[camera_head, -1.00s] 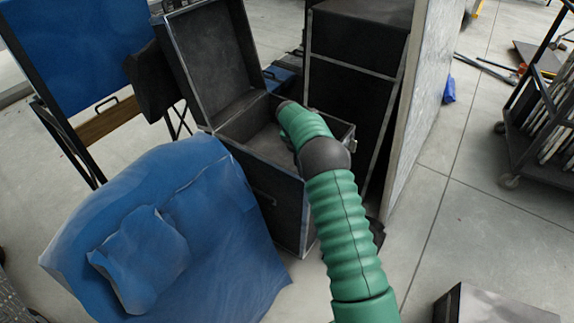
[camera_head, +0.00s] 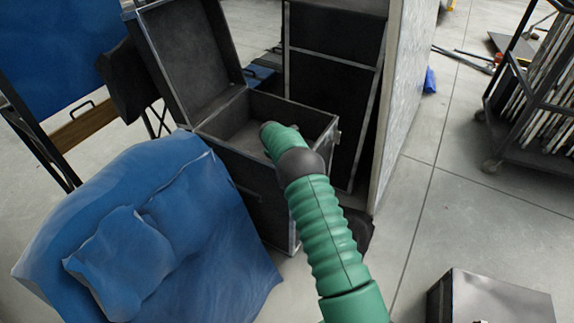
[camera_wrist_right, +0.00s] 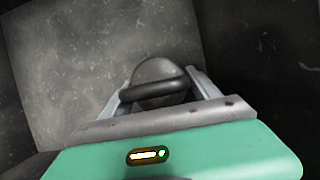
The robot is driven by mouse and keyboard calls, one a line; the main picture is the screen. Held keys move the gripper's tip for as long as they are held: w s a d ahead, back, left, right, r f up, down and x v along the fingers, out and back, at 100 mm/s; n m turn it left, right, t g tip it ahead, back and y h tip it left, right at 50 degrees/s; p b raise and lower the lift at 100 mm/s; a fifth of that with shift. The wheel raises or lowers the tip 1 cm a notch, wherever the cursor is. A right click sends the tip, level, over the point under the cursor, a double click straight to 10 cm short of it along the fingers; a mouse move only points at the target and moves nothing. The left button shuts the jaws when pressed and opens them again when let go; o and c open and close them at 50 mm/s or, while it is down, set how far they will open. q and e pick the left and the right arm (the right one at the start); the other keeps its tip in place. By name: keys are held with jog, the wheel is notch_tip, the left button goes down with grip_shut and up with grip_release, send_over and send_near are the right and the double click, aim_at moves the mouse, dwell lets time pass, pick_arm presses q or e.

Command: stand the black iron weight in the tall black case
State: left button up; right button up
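The tall black case (camera_head: 262,190) stands with its lid (camera_head: 190,50) tipped back and its top open. My right arm reaches over the case's front edge, and its wrist end is over or just inside the opening. The right gripper's fingers are hidden in the head view. In the right wrist view, my right gripper (camera_wrist_right: 160,92) has the black iron weight (camera_wrist_right: 158,72) between its fingers, with a dark bar of it spanning them. Grey case lining lies beyond it. I cannot see whether the weight touches the case floor. My left gripper is not in view.
A blue cloth-covered heap (camera_head: 150,230) stands close to the case's left. Another dark case (camera_head: 335,70) and a pale upright panel (camera_head: 405,100) stand behind and right. A metal-topped box (camera_head: 490,300) is at the lower right, a rack trolley (camera_head: 530,110) beyond. Floor between is clear.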

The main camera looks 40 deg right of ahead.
jog(key=shift+o, duration=1.2)
jog(key=p+v, duration=0.2)
jog(key=v, duration=0.5)
jog(key=shift+p, duration=0.3)
jog(key=shift+a+r, duration=0.15)
jog(key=shift+r, duration=0.1)
jog(key=shift+r, duration=0.1)
